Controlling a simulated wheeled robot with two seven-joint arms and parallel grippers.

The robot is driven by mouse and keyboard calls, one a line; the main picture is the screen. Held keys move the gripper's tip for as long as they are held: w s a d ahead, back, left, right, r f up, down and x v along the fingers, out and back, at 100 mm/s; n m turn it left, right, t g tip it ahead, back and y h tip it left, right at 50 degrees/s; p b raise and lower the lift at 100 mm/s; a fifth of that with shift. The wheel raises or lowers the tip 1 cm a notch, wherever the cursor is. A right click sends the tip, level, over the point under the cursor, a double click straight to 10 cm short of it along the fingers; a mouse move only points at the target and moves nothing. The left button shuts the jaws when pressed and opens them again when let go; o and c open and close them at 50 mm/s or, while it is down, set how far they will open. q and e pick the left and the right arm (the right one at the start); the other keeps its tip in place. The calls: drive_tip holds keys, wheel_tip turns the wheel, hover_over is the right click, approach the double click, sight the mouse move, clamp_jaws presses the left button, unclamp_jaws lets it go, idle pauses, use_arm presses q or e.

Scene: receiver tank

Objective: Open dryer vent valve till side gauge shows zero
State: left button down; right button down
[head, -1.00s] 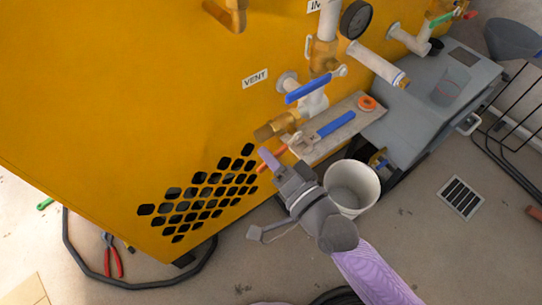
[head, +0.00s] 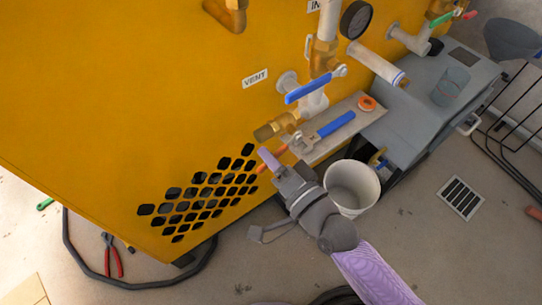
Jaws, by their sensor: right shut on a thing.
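The VENT label (head: 255,78) is on the yellow tank panel. Right of it, a pipe carries a valve with a blue lever (head: 308,90). Below, a brass fitting (head: 277,126) points out to the left. A round dark gauge (head: 356,20) is at the top; its reading cannot be made out. My right gripper (head: 268,158) is below the brass fitting, in front of the panel, and apart from the blue lever. It is shut on a thin orange-red bar (head: 281,150), partly hidden by the fingers. My left gripper is not in view.
A small shelf (head: 350,143) holds a loose valve with a blue handle (head: 336,124) and an orange ring (head: 367,103). A white bucket (head: 351,202) stands beside my right wrist. A grey case (head: 420,118) is at the right. Red-handled pliers (head: 113,257) lie on the floor.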

drive_tip(key=shift+f, duration=0.1)
drive_tip(key=w+d+f+n+p, duration=0.1)
drive_tip(key=w+d+f+n, duration=0.2)
drive_tip(key=n, duration=1)
drive_tip(key=shift+w+d+f, duration=0.15)
drive_tip(key=shift+d+f, duration=0.15)
drive_tip(key=shift+d, duration=0.55)
drive_tip(key=c, duration=0.5)
unclamp_jaws()
drive_tip(key=shift+c, duration=0.2)
drive_tip(key=shift+d, duration=0.1)
